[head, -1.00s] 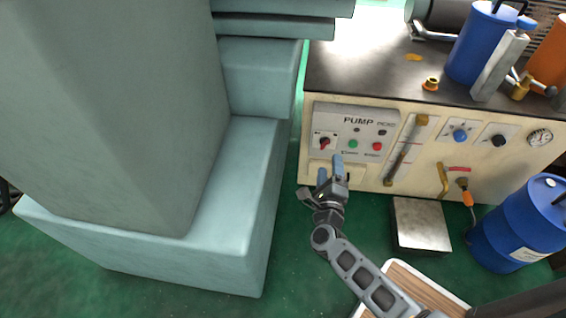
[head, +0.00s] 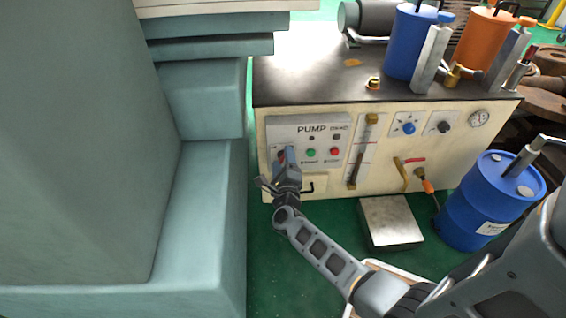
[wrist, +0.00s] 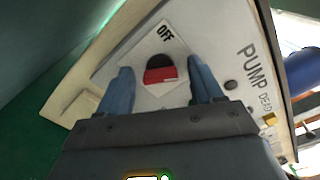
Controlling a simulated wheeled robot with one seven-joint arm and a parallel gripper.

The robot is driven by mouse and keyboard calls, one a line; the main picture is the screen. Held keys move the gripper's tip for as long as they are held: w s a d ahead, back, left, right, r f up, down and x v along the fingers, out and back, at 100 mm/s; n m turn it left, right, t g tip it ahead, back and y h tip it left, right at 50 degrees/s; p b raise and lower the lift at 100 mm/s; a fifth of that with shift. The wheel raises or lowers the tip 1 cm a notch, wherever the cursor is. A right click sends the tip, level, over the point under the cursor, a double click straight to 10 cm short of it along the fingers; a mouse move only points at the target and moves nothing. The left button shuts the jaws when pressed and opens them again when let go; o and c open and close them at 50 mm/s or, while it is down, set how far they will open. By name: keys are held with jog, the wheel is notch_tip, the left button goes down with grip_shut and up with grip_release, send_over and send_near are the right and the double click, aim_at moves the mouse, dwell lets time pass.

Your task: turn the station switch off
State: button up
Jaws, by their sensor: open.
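The station switch is a rotary knob with a red and black face (wrist: 160,70) on a pale square plate in the wrist view. The word OFF is printed on the plate above it. The knob sits between the two blue fingers of my gripper (wrist: 162,88), which is open, one finger on each side. I cannot tell whether either finger touches it. In the head view my gripper (head: 285,157) is at the left end of the PUMP panel (head: 323,129) and largely covers the switch.
A green button (head: 311,153) and a red button (head: 335,152) are right of the switch. A large teal machine block (head: 205,215) stands close on the left. A blue drum (head: 485,205) and a metal box (head: 390,222) are on the green floor at right.

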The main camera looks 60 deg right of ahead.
jog(key=c, duration=1.1)
jog(key=shift+o, duration=0.2)
jog(key=shift+n, duration=0.3)
jog(key=n+p, duration=0.3)
jog(key=n, duration=0.2)
jog(key=shift+r, duration=0.1)
jog(key=n+p, duration=0.1)
jog(key=n, duration=0.2)
jog(key=shift+n+p, duration=0.3)
jog(key=shift+p, duration=0.1)
jog(key=shift+n+p, duration=0.5)
jog(key=shift+n, duration=0.9)
jog(key=shift+f, duration=0.2)
